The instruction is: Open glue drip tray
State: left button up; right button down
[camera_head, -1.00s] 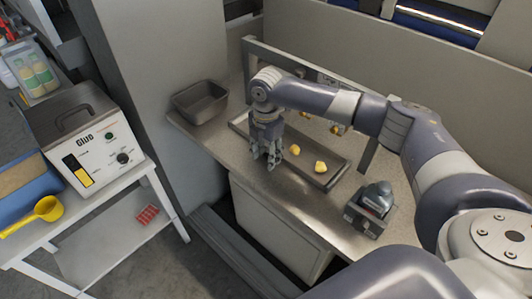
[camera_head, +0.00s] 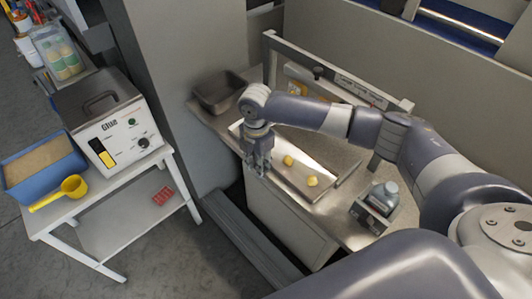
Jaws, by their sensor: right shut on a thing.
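The glue drip tray (camera_head: 325,189) is a shallow metal tray on the grey counter, with yellow glue lumps (camera_head: 288,160) in it. It sits forward of a dark frame (camera_head: 352,176), and its front edge is at the counter's front edge. My right gripper (camera_head: 257,170) is shut on the tray's front side, near its left end. The fingers hide the exact grip point. My left gripper is not in view.
A grey bin (camera_head: 220,92) stands behind left on the counter (camera_head: 345,222). A small box with a grey bottle (camera_head: 381,202) is at right. The glue unit (camera_head: 112,122), blue sand box (camera_head: 43,168) and yellow scoop (camera_head: 62,192) are on a white table at left.

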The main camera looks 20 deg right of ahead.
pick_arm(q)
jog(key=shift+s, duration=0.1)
pick_arm(e)
jog(key=shift+d, duration=0.1)
jog(key=c, duration=1.4)
grip_release()
jog(key=shift+o, duration=0.2)
notch_tip(320, 180, up, 12)
